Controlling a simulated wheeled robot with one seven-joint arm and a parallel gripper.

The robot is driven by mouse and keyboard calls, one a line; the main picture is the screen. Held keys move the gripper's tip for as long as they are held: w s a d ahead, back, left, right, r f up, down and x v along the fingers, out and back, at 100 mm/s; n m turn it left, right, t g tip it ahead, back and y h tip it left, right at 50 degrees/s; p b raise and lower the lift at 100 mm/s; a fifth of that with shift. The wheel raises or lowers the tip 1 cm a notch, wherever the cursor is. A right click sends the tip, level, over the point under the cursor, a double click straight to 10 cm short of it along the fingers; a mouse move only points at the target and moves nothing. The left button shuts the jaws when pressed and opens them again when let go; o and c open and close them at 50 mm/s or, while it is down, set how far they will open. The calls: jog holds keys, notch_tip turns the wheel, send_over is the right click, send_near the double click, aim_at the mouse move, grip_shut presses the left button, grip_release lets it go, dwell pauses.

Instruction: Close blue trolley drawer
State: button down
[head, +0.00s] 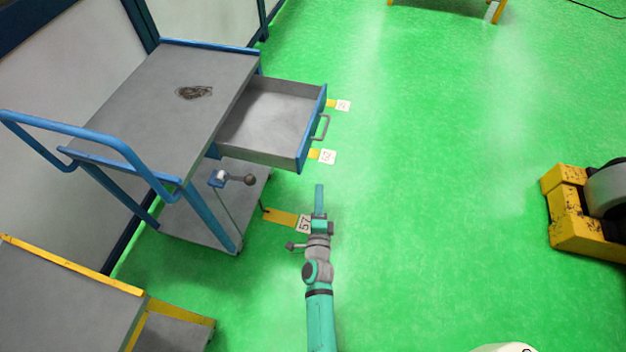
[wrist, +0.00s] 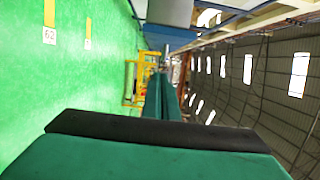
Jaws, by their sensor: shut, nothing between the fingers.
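The blue trolley (head: 165,95) with a grey top stands at the left in the head view. Its drawer (head: 270,120) is pulled out to the right and looks empty. The drawer has a blue front (head: 313,130) with a grey handle (head: 321,127). My gripper (head: 319,188) is shut and empty, just below the drawer's near front corner in the picture, apart from it. In the wrist view my gripper's fingers (wrist: 163,97) point away along the floor, and a blue and grey part, probably of the trolley (wrist: 170,25), shows at the top.
A yellow-edged grey table (head: 65,295) is at the lower left. A yellow stand with a grey roller (head: 590,212) is at the right. Numbered floor labels (head: 327,157) lie beside the trolley. The green floor (head: 440,150) right of the drawer is clear.

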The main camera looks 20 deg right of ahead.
jog(key=w, duration=1.1)
dwell(0.6)
jog(key=shift+a, duration=0.15)
jog(key=shift+w, duration=0.1)
